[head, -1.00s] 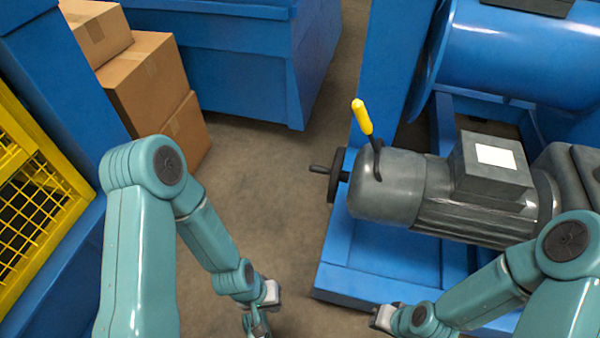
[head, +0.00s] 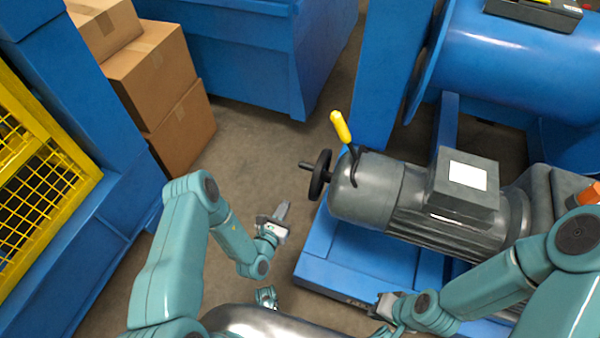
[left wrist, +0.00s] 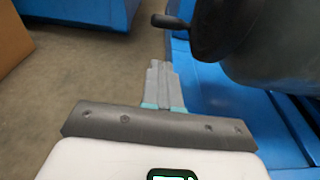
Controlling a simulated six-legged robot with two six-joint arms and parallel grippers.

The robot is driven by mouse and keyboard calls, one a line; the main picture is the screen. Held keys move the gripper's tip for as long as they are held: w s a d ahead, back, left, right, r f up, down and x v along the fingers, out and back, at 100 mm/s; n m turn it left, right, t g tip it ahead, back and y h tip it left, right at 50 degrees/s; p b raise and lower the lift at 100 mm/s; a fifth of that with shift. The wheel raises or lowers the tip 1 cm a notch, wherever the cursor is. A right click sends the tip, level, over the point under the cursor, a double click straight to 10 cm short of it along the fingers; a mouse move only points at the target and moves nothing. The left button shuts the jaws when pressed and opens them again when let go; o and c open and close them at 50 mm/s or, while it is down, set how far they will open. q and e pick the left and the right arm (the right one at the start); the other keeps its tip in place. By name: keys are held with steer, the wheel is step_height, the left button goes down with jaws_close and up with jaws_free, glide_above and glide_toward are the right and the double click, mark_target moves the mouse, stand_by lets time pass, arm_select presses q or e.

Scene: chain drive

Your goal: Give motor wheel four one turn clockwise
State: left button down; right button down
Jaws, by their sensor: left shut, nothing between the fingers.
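The motor wheel (head: 320,175) is a small black handwheel with a crank knob (head: 305,165), on the left end of a grey motor (head: 370,190). A yellow-handled lever (head: 341,127) stands up from the motor beside the wheel. My left gripper (head: 282,211) is shut and empty, to the left of and below the wheel, apart from it. In the left wrist view its closed fingers (left wrist: 159,80) point ahead, and part of the wheel (left wrist: 212,28) shows at the upper right. My right gripper (head: 382,306) is in front of the blue motor base; its finger state is unclear. No number shows on the wheel.
The motor sits on a blue base (head: 325,275). Brown cardboard boxes (head: 155,70) stand at the upper left, beside a blue frame with yellow mesh (head: 40,160). A blue drum (head: 510,60) is at the upper right. The floor (head: 255,150) left of the wheel is clear.

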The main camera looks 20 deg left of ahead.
arm_select(q)
steer(key=w+b, duration=0.5)
steer(key=w, duration=0.8)
steer(key=shift+w+f, duration=0.35)
steer(key=shift+f, duration=0.1)
